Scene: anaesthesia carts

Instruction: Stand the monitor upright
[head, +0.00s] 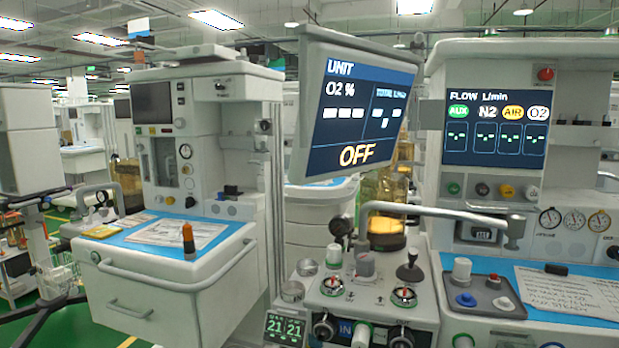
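The monitor (358,112) is in the middle of the head view, a grey-framed screen reading "UNIT", "O2 %" and a yellow "OFF". It is turned at an angle to me, with its left edge looking nearer. Neither of my grippers is in view, and nothing is seen touching the monitor.
A grey rail (430,211) crosses below the monitor. At right stands a machine with a flow screen (497,128) and a blue-topped shelf (560,296). At left is a white cart (165,288) with papers and an orange-topped bottle (188,238). Green floor shows lower left.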

